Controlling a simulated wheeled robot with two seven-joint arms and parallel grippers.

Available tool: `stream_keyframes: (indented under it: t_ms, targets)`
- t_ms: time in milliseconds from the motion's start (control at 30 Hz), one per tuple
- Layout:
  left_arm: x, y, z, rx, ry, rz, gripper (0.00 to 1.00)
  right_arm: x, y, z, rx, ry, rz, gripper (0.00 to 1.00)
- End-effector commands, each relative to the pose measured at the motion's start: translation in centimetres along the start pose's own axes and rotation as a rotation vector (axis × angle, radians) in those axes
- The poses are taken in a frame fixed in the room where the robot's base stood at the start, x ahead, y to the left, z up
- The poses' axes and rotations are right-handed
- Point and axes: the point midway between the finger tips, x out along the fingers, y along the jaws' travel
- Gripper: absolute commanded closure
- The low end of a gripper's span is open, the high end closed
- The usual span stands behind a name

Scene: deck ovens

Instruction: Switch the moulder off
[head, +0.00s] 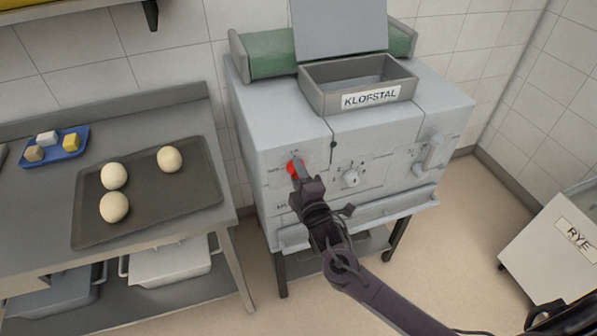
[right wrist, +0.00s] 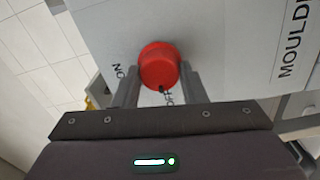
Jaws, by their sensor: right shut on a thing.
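The moulder (head: 290,135) is a pale grey machine with a "KLOFSTAL" plate, standing against the tiled wall. Its red knob (head: 294,167) is at the left of the front panel. In the right wrist view the red knob (right wrist: 159,66) sits between the fingers of my right gripper (right wrist: 157,85), which is shut on it. A small dark mark on the knob's lower edge lies beside lettering that looks like "OFF", partly hidden by a finger. An "ON" label is at its left. My left gripper is not in view.
A smaller dial (head: 350,178) and a pale handle (head: 434,152) are further right on the panel. A steel table at left holds a dark tray (head: 180,203) with dough balls and a blue tray (head: 70,150). A "RYE" bin (head: 550,250) stands at right.

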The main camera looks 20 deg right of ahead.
Motion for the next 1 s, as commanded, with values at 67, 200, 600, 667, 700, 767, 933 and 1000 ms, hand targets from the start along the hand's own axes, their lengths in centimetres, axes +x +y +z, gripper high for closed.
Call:
stream_keyframes:
  t_ms: [67,200,600,667,700,767,933,1000]
  targets:
    - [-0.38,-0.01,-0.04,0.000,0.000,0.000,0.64,0.01,0.07,0.01,-0.044,0.000,-0.001,0.85]
    - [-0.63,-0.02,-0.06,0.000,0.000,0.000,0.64,0.00,0.03,-0.02,-0.104,0.000,0.000,0.85]
    - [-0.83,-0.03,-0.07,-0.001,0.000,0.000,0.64,0.01,-0.10,-0.01,-0.165,0.001,0.000,0.85]
    - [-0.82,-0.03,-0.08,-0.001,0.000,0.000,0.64,0.01,-0.11,-0.01,-0.165,0.001,0.000,0.85]
    - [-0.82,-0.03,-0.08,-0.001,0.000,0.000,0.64,0.01,-0.11,0.00,-0.165,0.001,0.000,0.85]
    - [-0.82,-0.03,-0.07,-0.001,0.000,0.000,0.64,0.01,-0.11,0.00,-0.165,0.001,0.000,0.85]
    - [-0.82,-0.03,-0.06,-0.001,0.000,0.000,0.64,0.01,-0.11,0.00,-0.164,0.001,0.000,0.57]
    - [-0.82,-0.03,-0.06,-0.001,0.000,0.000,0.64,0.00,-0.10,0.00,-0.164,0.001,0.000,0.48]
